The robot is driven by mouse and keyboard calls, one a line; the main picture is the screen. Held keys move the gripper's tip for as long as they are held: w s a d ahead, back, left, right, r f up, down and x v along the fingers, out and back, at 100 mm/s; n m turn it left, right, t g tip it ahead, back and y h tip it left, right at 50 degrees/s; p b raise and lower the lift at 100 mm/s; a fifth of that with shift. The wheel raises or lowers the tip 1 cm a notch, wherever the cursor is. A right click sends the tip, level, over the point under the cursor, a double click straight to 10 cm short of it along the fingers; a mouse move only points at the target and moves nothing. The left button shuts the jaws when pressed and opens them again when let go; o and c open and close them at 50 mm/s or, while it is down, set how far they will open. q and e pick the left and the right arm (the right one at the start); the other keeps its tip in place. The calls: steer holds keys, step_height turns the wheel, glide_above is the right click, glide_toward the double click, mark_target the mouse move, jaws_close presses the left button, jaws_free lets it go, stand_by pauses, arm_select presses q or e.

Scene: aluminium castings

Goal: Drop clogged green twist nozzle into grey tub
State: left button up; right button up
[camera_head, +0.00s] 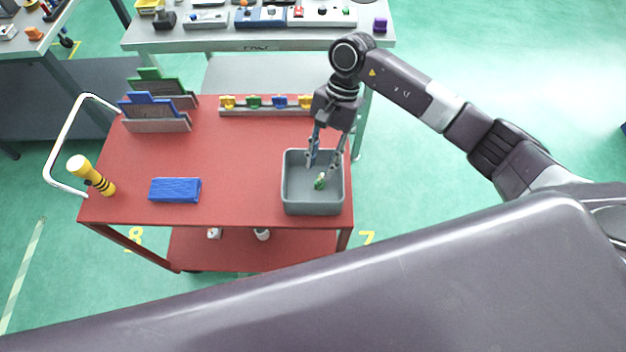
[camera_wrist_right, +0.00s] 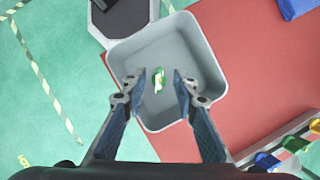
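The grey tub (camera_head: 288,206) stands at the right end of the red cart top; it also shows in the right wrist view (camera_wrist_right: 130,58). A small green and whitish nozzle (camera_head: 320,181) is inside the tub's outline, and it shows in the right wrist view (camera_wrist_right: 158,79) too. I cannot tell whether it rests on the tub floor. My right gripper (camera_head: 321,166) points down into the tub. Its fingers are spread, and in the right wrist view (camera_wrist_right: 159,73) there is a gap on each side of the nozzle. My left gripper is not in view.
A holder (camera_head: 265,110) with yellow, green and blue nozzles stands behind the tub. A blue block (camera_head: 175,190), a yellow-handled tool (camera_head: 92,175) and upright plates (camera_head: 155,112) are on the cart (camera_head: 235,160). A workbench (camera_head: 260,40) stands behind. The cart's middle is clear.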

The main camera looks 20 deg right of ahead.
steer(key=shift+r, duration=0.15)
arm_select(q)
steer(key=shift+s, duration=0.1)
arm_select(e)
steer(key=v, duration=1.1)
steer(key=shift+d+r, duration=0.2)
steer(key=shift+r, duration=0.1)
steer(key=shift+w, duration=0.15)
